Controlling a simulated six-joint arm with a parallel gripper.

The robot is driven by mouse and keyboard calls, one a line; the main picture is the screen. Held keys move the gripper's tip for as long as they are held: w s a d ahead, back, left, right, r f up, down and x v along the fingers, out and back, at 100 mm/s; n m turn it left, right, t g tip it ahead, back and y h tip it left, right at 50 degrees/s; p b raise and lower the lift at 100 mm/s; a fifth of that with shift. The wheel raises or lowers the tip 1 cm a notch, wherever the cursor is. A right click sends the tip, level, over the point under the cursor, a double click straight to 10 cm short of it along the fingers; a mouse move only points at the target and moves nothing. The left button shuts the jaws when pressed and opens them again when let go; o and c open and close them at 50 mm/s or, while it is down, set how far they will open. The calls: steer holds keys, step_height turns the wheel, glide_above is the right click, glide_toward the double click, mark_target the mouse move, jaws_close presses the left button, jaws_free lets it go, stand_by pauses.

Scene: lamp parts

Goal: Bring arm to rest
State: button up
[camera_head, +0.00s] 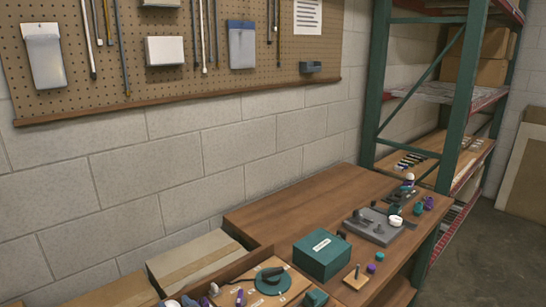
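My arm and gripper do not show in the head view. Lamp parts lie on the wooden workbench (290,215). A grey tray (372,232) at the right holds a white ring-shaped part (395,220) and small grey pieces. Teal and purple pieces (424,204) stand near the bench's right end. A teal round part with a dark curved piece (271,279) lies on a wooden board at the front. The parts are too small to tell exactly what each is.
A teal box (322,254) stands mid-bench. A small wooden block with a peg (356,277) is beside it. Cardboard boxes (190,262) are at the lower left. A green-framed shelf rack (459,100) rises behind the bench's right end. The bench's back left is clear.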

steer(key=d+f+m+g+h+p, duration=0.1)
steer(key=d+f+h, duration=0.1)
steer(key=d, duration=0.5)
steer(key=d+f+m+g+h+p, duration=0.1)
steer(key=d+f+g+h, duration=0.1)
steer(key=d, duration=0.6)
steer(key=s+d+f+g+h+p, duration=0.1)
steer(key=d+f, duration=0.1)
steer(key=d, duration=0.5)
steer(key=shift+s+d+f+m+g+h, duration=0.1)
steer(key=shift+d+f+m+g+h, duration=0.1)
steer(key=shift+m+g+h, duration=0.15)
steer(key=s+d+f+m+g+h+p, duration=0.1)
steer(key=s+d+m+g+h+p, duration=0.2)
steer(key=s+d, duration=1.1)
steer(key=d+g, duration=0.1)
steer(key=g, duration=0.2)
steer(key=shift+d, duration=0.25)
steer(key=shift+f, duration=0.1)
